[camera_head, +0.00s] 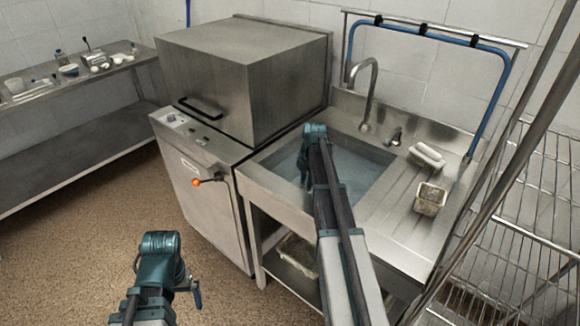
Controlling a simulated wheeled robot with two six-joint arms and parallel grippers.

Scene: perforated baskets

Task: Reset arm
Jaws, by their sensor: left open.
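My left gripper (194,292) is at the bottom left, above the brown floor and in front of the dishwasher. It is open and I see nothing in it; its fingers show only in part. My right arm reaches forward across the sink (350,165). My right gripper (304,168) points down over the left part of the basin, largely hidden by its own wrist. I cannot tell whether it is open or shut, and I see no object in it.
A box-shaped steel dishwasher (245,75) stands left of the sink. A small basket-like container (431,199) and a pale oblong item (427,156) sit on the drainboard. A wire rack (540,215) stands at right. Open floor (90,215) lies at left.

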